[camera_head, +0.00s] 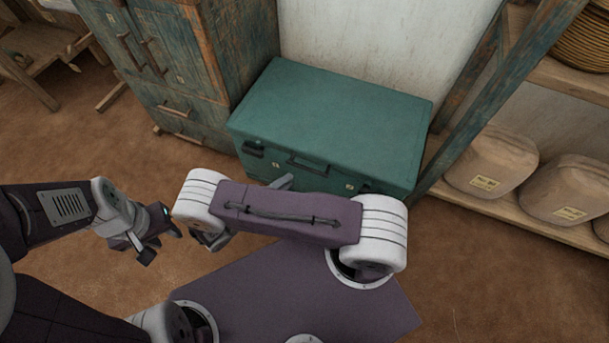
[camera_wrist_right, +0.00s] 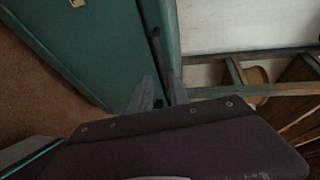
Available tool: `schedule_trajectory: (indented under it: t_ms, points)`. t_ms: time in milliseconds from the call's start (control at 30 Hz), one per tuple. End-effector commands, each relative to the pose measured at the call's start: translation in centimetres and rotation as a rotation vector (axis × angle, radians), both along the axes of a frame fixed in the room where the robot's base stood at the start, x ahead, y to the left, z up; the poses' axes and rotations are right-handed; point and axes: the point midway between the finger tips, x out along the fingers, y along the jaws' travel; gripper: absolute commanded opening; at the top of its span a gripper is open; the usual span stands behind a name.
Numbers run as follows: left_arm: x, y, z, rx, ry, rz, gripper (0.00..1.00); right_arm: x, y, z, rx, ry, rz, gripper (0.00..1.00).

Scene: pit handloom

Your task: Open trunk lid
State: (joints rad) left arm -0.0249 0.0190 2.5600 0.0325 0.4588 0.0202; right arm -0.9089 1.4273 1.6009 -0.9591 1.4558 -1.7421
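The green trunk (camera_head: 340,112) stands against the wall in the head view, its lid (camera_head: 335,105) lying shut. A dark handle (camera_head: 306,163) sits on its front, with a dark latch (camera_head: 254,150) to the left. My right gripper (camera_head: 286,181) is close to the trunk's front, partly hidden by my own wrist. In the right wrist view its two fingers (camera_wrist_right: 158,88) show as separate prongs against the trunk (camera_wrist_right: 95,50), with nothing clearly held; contact cannot be told. My left gripper (camera_head: 160,240) is open and empty above the floor, left of and away from the trunk.
A worn wooden cabinet (camera_head: 190,60) stands close to the trunk's left side. A wooden shelf with sacks (camera_head: 490,165) and a post (camera_head: 500,85) stands at its right. The white wall (camera_head: 385,40) is behind. The brown floor (camera_head: 120,170) at left is clear.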

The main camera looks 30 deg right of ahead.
Motion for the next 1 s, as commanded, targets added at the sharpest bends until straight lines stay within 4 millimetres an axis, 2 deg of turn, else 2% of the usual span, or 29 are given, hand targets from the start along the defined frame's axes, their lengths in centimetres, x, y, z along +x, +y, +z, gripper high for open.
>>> schedule_trajectory:
  t_ms: [133, 400, 500, 833, 867, 933, 1000]
  points:
    - [0.0, 0.0, -0.4, 0.000, -0.001, 0.000, 0.36, 0.4, -1.4, -0.2, -0.001, 0.001, -0.005, 0.22]
    - [0.0, 0.0, -2.2, 0.000, 0.000, 0.000, 0.36, 2.0, -6.6, -1.4, 0.001, 0.002, -0.008, 0.22]
    - [0.0, 0.0, -2.6, 0.000, 0.000, 0.000, 0.36, 2.4, -7.8, -1.5, 0.001, 0.001, -0.006, 0.22]
    - [0.0, 0.0, -2.7, 0.000, 0.000, 0.000, 0.36, 2.7, -8.6, -1.4, 0.002, -0.001, -0.003, 0.22]
    - [0.0, 0.0, -2.7, 0.000, 0.000, 0.000, 0.36, 2.7, -8.6, -1.4, 0.002, -0.001, -0.003, 0.19]
    - [0.0, 0.0, -2.7, 0.000, 0.000, 0.000, 0.36, 2.7, -8.6, -1.4, 0.002, -0.001, -0.003, 0.00]
    - [0.0, 0.0, -2.7, 0.000, 0.000, 0.000, 0.36, 2.7, -8.6, -1.4, 0.002, -0.001, -0.003, 0.00]
